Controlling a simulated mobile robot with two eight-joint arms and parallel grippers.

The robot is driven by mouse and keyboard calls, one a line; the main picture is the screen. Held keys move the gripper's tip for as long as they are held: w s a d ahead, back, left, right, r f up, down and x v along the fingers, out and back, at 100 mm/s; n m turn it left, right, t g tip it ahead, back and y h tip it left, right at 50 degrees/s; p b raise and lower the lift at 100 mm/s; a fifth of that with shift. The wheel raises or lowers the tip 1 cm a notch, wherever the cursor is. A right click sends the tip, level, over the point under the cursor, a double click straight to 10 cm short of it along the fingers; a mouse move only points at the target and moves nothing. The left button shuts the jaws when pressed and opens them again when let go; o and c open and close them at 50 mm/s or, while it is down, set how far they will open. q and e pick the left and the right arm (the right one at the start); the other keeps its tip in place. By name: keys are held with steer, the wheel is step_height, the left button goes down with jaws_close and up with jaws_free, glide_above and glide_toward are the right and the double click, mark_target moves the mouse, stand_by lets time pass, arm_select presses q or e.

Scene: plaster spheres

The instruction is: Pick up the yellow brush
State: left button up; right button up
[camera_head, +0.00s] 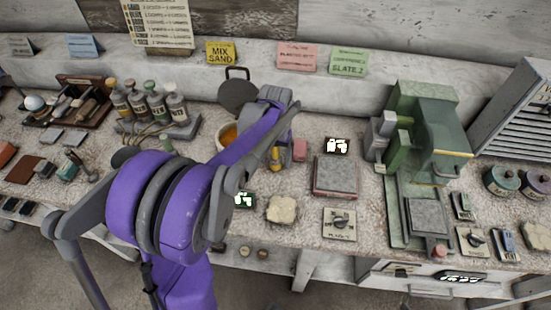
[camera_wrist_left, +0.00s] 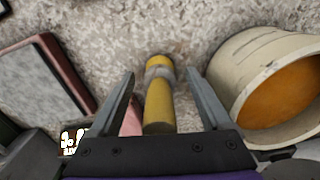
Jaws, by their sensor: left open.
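The yellow brush (camera_wrist_left: 158,104), a short yellow handle with a grey band, lies in the wrist view between the fingers of my left gripper (camera_wrist_left: 161,73). The fingers are open, one on each side, with gaps between them and the brush. In the head view the brush (camera_head: 276,158) shows below the end of my purple left arm, partly hidden. My left gripper (camera_head: 279,143) points down there, close to the bench. Whether the fingers are level with the brush is hard to tell. My right gripper is not in view.
A pale pot with orange contents (camera_wrist_left: 280,90) stands close right of the gripper in the wrist view. A pink block (camera_head: 300,149) lies beside the brush, near a grey slab (camera_head: 336,175). Bottles (camera_head: 148,105) and a green machine (camera_head: 430,130) stand farther off.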

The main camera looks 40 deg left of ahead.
arm_select(q)
jaws_close()
stand_by(0.3)
steer(key=shift+r, duration=0.1)
step_height(320, 180, up, 10)
steer(key=shift+p, duration=0.35)
